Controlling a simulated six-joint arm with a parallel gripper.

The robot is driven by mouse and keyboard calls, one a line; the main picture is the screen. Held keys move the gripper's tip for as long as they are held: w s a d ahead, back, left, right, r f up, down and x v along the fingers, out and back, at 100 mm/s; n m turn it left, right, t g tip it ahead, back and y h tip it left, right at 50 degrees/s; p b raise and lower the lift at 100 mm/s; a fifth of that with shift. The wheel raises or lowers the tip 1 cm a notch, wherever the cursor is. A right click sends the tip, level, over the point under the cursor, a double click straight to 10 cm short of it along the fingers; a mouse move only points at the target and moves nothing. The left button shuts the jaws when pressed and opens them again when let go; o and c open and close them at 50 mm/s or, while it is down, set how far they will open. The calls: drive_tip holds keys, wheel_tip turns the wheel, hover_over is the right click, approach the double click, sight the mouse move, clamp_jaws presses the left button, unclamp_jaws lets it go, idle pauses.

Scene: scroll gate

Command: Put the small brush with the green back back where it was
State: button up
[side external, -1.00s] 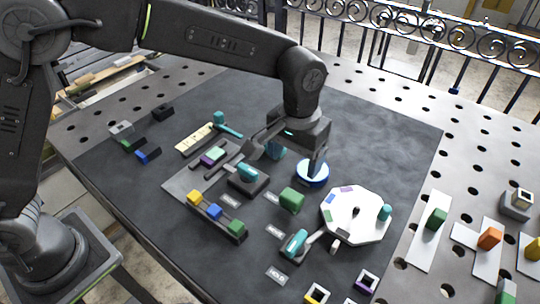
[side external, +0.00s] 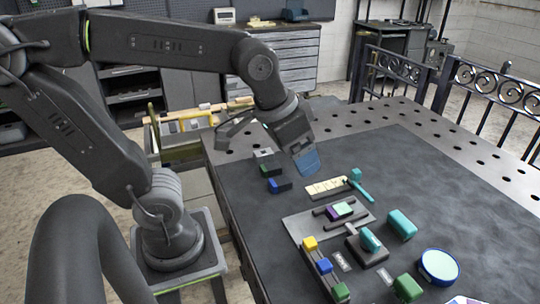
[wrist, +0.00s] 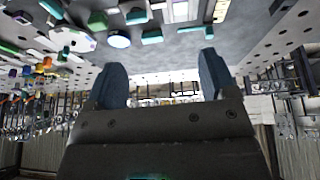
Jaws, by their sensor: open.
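A small dark block with a green top (side external: 270,170), possibly the brush with the green back, lies on the mat's left edge; its bristles cannot be made out. Beside it are a blue-topped block (side external: 279,186) and a grey block (side external: 263,154). My gripper (side external: 307,163) is open above the mat's far left part, to the right of these blocks, with nothing seen between its fingers. The side view shows its fingers nearly edge-on. In the wrist view my gripper's two blue fingers (wrist: 162,62) stand apart with a clear gap.
A cream ruled strip (side external: 326,188), a teal hammer-like piece (side external: 358,180), a grey tray (side external: 297,227) with a purple-and-mint block, a rack of coloured blocks (side external: 325,265), a teal block (side external: 402,224) and a blue-rimmed dish (side external: 439,266) occupy the mat. Its far right is clear.

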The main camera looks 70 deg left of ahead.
drive_tip(key=shift+t, duration=0.5)
drive_tip(key=s, duration=0.1)
drive_tip(key=s+a+f, duration=0.1)
drive_tip(key=s+a, duration=0.1)
drive_tip(key=s, duration=0.1)
drive_tip(key=shift+f, duration=0.3)
idle(0.6)
